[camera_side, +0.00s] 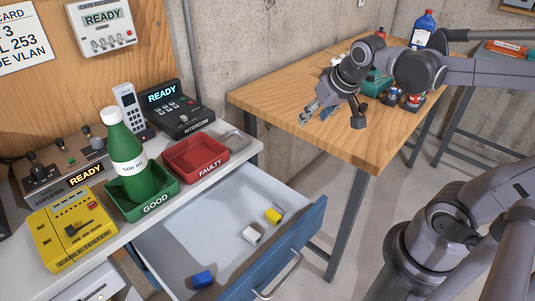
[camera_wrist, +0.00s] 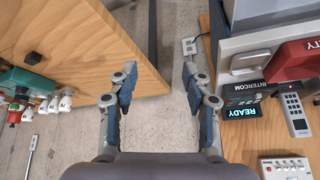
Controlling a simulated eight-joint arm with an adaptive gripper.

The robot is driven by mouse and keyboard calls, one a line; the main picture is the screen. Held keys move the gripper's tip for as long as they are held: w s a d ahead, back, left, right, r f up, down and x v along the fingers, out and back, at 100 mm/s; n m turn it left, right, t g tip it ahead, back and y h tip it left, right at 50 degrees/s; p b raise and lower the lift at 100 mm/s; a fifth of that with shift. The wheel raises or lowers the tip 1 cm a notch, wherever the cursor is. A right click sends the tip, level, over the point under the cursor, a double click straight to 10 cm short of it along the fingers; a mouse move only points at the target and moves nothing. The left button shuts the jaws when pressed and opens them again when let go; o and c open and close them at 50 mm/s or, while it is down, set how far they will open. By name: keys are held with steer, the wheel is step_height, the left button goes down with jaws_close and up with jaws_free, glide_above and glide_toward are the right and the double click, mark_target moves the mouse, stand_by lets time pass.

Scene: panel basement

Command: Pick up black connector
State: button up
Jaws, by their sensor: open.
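A small black block, which looks like the black connector (camera_wrist: 33,57), lies on the wooden table (camera_wrist: 85,45) in the wrist view, left of my gripper. I cannot pick it out surely in the side view, where my arm covers part of the table. My gripper (camera_wrist: 158,82) is open and empty, its fingers wide apart above the floor gap beside the table edge. In the side view my gripper (camera_side: 335,114) hangs over the front left part of the wooden table (camera_side: 290,100), pointing down. It is apart from the black block.
The open drawer (camera_side: 185,245) holds a blue connector (camera_side: 202,279), a white connector (camera_side: 251,235) and a yellow connector (camera_side: 273,215). A green GOOD bin (camera_side: 158,205) holds a bottle (camera_side: 124,150). The red FAULTY bin (camera_side: 195,157) looks empty.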

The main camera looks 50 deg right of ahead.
steer(key=w+d+r+m+g+h, duration=0.1)
steer(key=w+d+m, duration=0.1)
steer(key=d, duration=0.3)
steer(key=w+d+m+g, duration=0.1)
steer(key=w+d+m, duration=0.15)
steer(key=d, duration=0.35)
steer(key=m+g+h, duration=0.1)
steer(key=m+g, duration=0.3)
steer(key=m, duration=0.5)
glide_toward(363, 105)
steer(key=x, duration=0.2)
steer(key=shift+s+f+n, duration=0.15)
steer(key=shift+f+n, duration=0.1)
steer(key=shift+x, duration=3.2)
steer(key=shift+d+r, duration=0.1)
steer(key=c, duration=1)
